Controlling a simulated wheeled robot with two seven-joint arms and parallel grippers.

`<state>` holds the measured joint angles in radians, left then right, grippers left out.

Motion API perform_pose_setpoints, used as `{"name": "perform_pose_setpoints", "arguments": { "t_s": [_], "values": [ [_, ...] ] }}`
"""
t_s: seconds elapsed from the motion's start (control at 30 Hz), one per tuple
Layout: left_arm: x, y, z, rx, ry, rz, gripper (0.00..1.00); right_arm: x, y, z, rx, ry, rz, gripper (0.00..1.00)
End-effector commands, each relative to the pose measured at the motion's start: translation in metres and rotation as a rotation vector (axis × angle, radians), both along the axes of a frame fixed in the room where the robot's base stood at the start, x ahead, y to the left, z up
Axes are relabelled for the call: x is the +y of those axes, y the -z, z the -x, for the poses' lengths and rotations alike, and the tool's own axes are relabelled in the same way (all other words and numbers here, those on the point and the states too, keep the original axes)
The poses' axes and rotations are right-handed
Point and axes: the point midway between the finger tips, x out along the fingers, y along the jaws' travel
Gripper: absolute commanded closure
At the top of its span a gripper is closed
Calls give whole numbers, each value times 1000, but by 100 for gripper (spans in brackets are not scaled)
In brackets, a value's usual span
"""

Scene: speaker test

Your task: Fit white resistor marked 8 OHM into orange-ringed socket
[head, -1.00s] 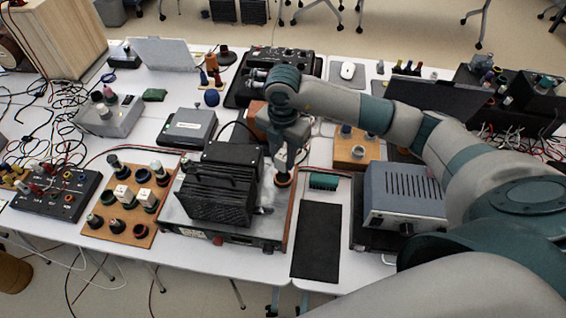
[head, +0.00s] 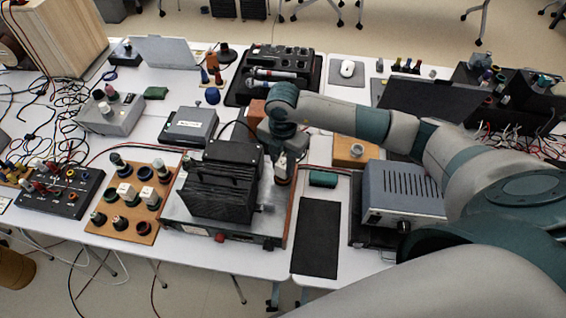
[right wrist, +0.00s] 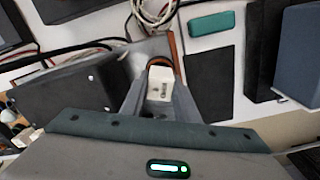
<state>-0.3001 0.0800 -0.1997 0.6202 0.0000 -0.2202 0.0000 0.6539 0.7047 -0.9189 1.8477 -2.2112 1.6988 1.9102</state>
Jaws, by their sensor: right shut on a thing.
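My right gripper (head: 283,180) points down at the right end of the grey device with the black finned block. In the right wrist view, my right gripper (right wrist: 160,98) is shut on a white resistor (right wrist: 160,84) with small dark marking, too small to read surely. An orange-brown ring (right wrist: 160,62) shows just beyond the resistor's far end. The same ring lies under the fingertips in the head view. I cannot tell whether the resistor is inside the ring or just above it. My left gripper is not in view.
The black finned block (head: 222,185) stands close left of the gripper. A wooden board (head: 127,222) with several sockets and white pieces lies further left. A green block (head: 323,179), a black mat (head: 317,238) and a grey power unit (head: 403,190) are to the right.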

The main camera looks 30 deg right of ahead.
Motion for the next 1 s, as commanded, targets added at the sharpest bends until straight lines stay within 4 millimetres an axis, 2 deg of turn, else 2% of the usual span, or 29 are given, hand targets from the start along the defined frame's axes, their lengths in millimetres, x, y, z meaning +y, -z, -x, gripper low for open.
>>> {"name": "perform_pose_setpoints", "arguments": {
  "t_s": [0.27,0.3,0.37,0.4,0.73,0.9,1.0],
  "values": [
    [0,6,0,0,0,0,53,0,7,0,0,0,0,96],
    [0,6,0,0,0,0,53,0,7,0,0,0,0,70],
    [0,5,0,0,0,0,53,0,6,0,0,0,0,55],
    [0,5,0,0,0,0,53,0,6,0,0,0,0,53],
    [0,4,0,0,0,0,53,0,5,0,0,1,0,53],
    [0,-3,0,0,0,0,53,0,-4,0,-1,1,1,53],
    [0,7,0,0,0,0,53,0,-11,-2,-4,1,0,53]
  ]
}}
